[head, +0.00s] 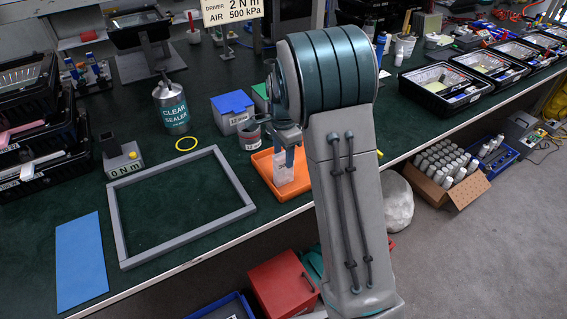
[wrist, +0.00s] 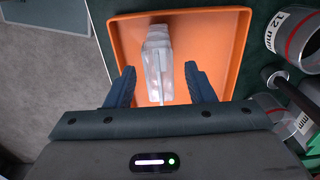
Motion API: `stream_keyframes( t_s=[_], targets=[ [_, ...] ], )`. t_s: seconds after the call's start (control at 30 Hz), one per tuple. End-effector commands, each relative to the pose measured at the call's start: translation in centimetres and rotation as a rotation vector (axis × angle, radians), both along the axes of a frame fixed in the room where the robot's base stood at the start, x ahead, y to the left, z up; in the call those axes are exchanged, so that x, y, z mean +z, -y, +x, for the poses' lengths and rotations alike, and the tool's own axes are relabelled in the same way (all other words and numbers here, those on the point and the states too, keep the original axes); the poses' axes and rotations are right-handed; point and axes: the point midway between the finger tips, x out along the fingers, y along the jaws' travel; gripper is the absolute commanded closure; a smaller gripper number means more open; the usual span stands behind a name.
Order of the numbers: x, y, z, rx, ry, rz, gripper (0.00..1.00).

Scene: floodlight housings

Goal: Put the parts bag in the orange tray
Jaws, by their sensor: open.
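The parts bag (wrist: 158,62) is a clear, whitish plastic bag; in the wrist view it lies over the inside of the orange tray (wrist: 220,32). In the head view the bag (head: 291,175) shows within the orange tray (head: 263,163), partly behind my arm. My gripper (wrist: 160,85) is open, with one blue finger on each side of the bag's near end and gaps between fingers and bag. In the head view my gripper (head: 284,150) is above the tray, partly hidden. Whether the bag rests fully on the tray floor is hard to tell.
A can marked 12 mm (wrist: 295,35) stands close beside the tray. A blue-lidded box (head: 232,112) and a Clear Sealer can (head: 171,107) are to the left. A grey frame (head: 180,205) lies on the green bench. The bench edge is close to the tray.

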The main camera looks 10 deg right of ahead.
Motion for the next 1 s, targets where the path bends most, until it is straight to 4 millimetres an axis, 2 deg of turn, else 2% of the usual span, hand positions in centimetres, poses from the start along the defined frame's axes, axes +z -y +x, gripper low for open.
stream_keyframes(
  t_s=[0.03,0.2,0.43,0.57,0.67,0.8,1.0],
  targets=[
    [1.3,0.0,0.0,0.000,0.004,0.000,0.51],
    [4.6,0.0,0.0,0.000,0.002,0.000,0.51],
    [6.8,0.1,-0.2,0.005,0.001,0.000,0.51],
    [8.0,0.2,-1.6,0.064,0.014,0.009,0.51],
    [9.4,0.3,-3.9,0.166,0.036,0.019,0.51],
    [11.1,0.5,-8.2,0.360,0.076,0.021,0.51],
    [12.5,0.5,-14.6,0.642,0.132,0.000,0.51]
  ],
)
